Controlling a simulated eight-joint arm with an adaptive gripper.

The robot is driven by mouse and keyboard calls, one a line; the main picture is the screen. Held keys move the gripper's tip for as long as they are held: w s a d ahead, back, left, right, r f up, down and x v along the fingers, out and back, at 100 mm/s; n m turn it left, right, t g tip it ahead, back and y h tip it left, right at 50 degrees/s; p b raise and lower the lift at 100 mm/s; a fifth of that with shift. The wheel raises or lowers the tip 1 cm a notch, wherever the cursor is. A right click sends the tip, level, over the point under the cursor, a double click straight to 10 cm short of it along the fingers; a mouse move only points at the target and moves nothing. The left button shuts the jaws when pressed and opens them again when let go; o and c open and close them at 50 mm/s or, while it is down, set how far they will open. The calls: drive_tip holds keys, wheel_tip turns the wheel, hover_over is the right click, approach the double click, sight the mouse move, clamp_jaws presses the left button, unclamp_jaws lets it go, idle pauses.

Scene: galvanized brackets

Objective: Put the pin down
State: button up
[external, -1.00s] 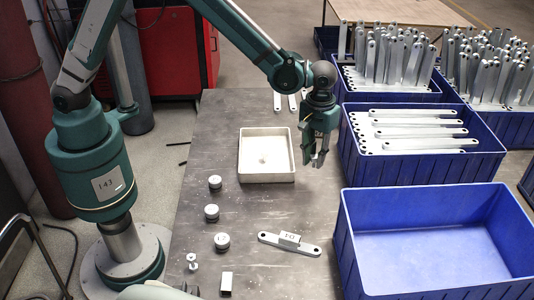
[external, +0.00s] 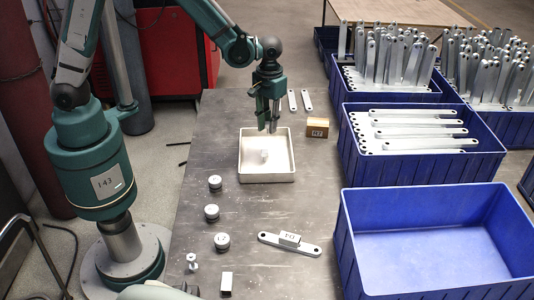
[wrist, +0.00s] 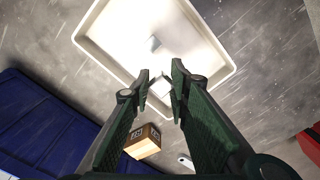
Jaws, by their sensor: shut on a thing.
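My gripper (external: 271,130) points down over the back right part of the white tray (external: 242,166). In the wrist view my gripper (wrist: 160,77) has its fingertips close together, shut on a small pale piece (wrist: 160,86), seemingly the pin, mostly hidden by the fingers. The tray (wrist: 225,84) lies beneath it. Another small light piece (wrist: 153,43) shows inside the tray; in the external view a light piece (external: 264,155) shows near the tray's middle. I cannot tell its exact shape. The gap between the held piece and the tray floor is unclear.
A labelled wooden block (external: 317,129) stands right of the tray. Several round weights (external: 211,212), a small spool-like part (external: 192,262) and a bracket with a block (external: 289,243) lie in front. Blue crates (external: 440,240) line the right side.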

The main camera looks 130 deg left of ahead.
sight(267, 146)
drive_tip(key=shift+s, duration=0.35)
drive_tip(key=shift+f, duration=0.1)
drive_tip(key=shift+f+b, duration=0.7)
drive_tip(key=shift+f, duration=2.35)
drive_tip(key=shift+f+b, duration=0.4)
drive_tip(key=shift+f, duration=1.45)
drive_tip(key=shift+f, duration=0.2)
drive_tip(key=o, duration=0.9)
drive_tip(key=shift+r, duration=0.3)
